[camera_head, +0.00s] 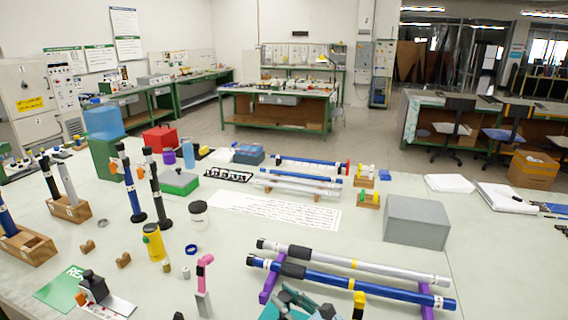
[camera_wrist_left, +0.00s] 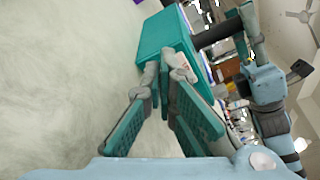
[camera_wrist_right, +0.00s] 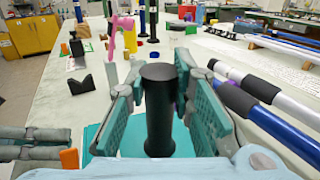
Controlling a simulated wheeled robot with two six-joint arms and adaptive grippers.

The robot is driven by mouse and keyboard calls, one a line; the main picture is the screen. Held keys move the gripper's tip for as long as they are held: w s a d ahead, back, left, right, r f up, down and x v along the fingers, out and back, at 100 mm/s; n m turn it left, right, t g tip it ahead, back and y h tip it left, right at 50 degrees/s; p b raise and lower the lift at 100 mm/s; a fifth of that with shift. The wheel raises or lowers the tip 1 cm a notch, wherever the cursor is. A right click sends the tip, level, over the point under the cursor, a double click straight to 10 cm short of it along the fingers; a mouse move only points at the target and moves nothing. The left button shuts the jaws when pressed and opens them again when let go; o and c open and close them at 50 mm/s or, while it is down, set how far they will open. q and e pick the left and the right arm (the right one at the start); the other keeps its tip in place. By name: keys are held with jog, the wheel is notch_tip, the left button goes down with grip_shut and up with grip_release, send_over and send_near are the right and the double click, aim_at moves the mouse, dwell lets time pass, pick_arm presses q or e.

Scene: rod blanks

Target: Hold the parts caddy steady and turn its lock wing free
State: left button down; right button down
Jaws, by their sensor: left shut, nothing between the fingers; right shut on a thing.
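The parts caddy is a teal box (camera_wrist_left: 165,35), seen turned sideways in the left wrist view. Its thick black upright handle (camera_wrist_right: 160,115) stands in the right wrist view. My right gripper (camera_wrist_right: 161,85) is shut around the handle; it also shows at the bottom edge of the head view (camera_head: 300,298). My left gripper (camera_wrist_left: 158,75) is shut and empty, its tips close beside the box. A small orange piece (camera_wrist_right: 68,158), perhaps the lock wing, sits near the left fingertips in the right wrist view. Most of the caddy is hidden or cut off.
Blue and white rods (camera_head: 350,280) lie on purple supports to the right of the caddy. A pink-and-grey piece (camera_head: 204,280) and a yellow cylinder (camera_head: 153,243) stand to the left. A grey box (camera_head: 417,222) is farther back.

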dwell(0.3)
pick_arm(q)
jog(key=shift+w+a, duration=0.1)
jog(key=shift+a, duration=0.3)
jog(key=v, duration=0.4)
jog(key=d+v, duration=0.1)
jog(key=shift+s+a+f, duration=0.2)
jog(key=shift+s+a, duration=0.05)
jog(key=shift+s, duration=0.45)
jog(key=shift+s+d+r, duration=0.35)
jog(key=shift+s+r, duration=0.05)
jog(key=shift+r, duration=0.2)
jog(key=shift+s+d+r, duration=0.35)
jog(key=shift+d+r, duration=0.05)
jog(key=shift+r, duration=0.25)
jog(key=x, duration=0.4)
jog(key=w+a+x, duration=0.1)
jog(key=x, duration=0.1)
jog(key=shift+w+d+r, duration=0.2)
jog(key=shift+w+r, duration=0.05)
jog(key=shift+r, duration=0.15)
jog(key=shift+s+d+f, duration=0.1)
jog(key=shift+f, duration=0.1)
